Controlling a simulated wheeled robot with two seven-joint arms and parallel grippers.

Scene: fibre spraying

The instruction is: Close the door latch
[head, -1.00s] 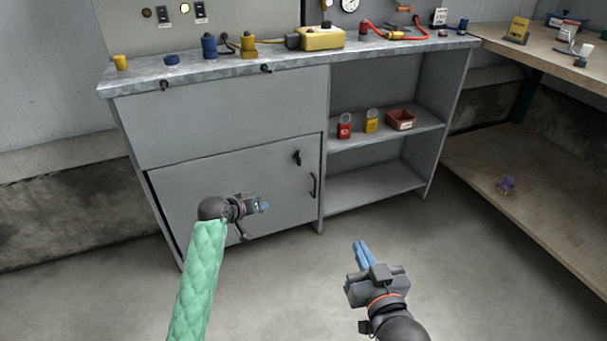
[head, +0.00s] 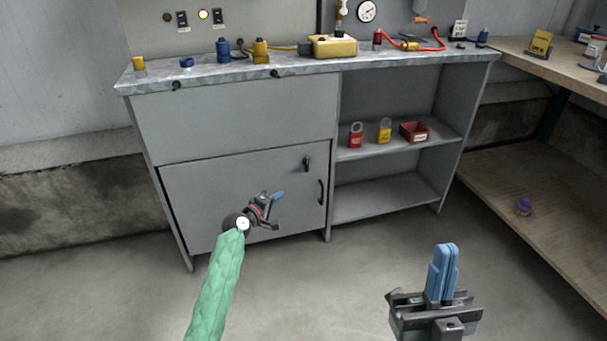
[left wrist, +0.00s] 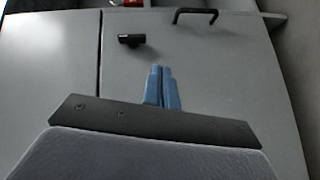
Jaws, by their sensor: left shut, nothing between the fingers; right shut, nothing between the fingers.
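The cabinet door (head: 225,193) is a grey panel at the lower left of the workbench, and it looks flush with the frame. The black door latch (head: 307,163) sits near its upper right corner, above the black handle (head: 320,192). In the left wrist view the latch (left wrist: 131,41) lies ahead of the fingers, with the handle (left wrist: 195,15) to its right. My left gripper (head: 278,197) is shut and empty in front of the door, left of and below the latch, not touching it. My right gripper (head: 443,270) is shut and empty, above the floor at the lower right.
The workbench top (head: 300,65) carries a yellow box (head: 334,46) and several connectors. Open shelves (head: 395,145) beside the door hold padlocks and a red bin (head: 413,131). A wooden bench (head: 520,190) stands at the right. The floor in front is clear.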

